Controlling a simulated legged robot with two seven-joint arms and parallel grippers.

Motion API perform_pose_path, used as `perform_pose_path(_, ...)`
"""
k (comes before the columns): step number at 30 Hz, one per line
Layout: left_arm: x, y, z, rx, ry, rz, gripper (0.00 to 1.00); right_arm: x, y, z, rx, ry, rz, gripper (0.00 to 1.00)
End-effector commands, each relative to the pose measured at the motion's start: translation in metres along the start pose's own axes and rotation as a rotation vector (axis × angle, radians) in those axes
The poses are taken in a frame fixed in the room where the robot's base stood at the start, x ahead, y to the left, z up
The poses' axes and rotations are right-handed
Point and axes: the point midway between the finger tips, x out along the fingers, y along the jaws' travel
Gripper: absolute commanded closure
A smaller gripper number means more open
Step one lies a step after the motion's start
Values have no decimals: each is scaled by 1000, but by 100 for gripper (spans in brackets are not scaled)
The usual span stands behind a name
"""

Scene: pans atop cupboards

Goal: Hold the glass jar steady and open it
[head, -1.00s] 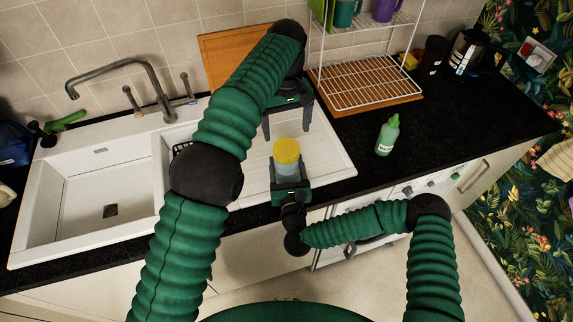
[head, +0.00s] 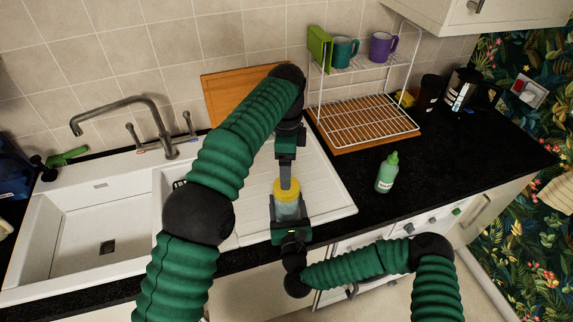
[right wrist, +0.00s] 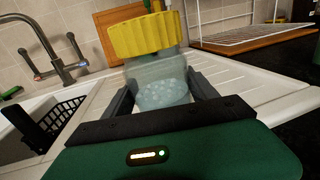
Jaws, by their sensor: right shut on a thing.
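The glass jar (head: 287,209) is clear with a yellow lid (head: 287,189). It is upright above the drainboard's front edge. My right gripper (head: 288,216) is shut on the jar's body from the front; the right wrist view shows its dark fingers on both sides of the jar (right wrist: 162,85), below the lid (right wrist: 146,35). My left gripper (head: 286,186) points down at the lid from above, its fingers lined up edge-on in the head view. Whether they touch or grip the lid is unclear. In the right wrist view a finger shows just above the lid.
The white sink (head: 100,222) is at left with a grey tap (head: 130,105). A green bottle (head: 387,172) stands on the black counter at right. A wire rack (head: 365,120) with mugs stands behind, beside a wooden board (head: 238,92).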

Motion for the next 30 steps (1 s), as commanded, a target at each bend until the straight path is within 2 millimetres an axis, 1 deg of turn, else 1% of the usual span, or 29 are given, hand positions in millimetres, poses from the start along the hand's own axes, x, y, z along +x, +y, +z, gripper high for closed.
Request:
perform_pose_path(2, 5, 0, 0, 23, 0, 1, 15, 0, 0, -2, -2, 4, -1, 100)
perform_pose_path(4, 14, 0, 0, 26, -1, 3, 15, 0, 0, -2, -2, 4, -1, 100)
perform_pose_path(12, 64, 1, 0, 23, -1, 3, 15, 0, 0, -2, -2, 4, -1, 100)
perform_pose_path(15, 75, 0, 0, 23, 0, 1, 15, 0, 0, -2, -2, 4, -1, 100)
perform_pose_path(18, 80, 0, 0, 22, 0, 1, 15, 0, 0, -2, -2, 5, -1, 100)
perform_pose_path(24, 80, 0, 0, 22, 0, 0, 15, 0, 0, -2, -2, 5, -1, 100)
perform_pose_path(26, 80, 0, 0, 22, 0, 0, 22, 0, 0, -2, -2, 5, -1, 100)
perform_pose_path(30, 80, 0, 0, 22, 0, 0, 40, 0, 0, -2, -2, 5, 0, 100)
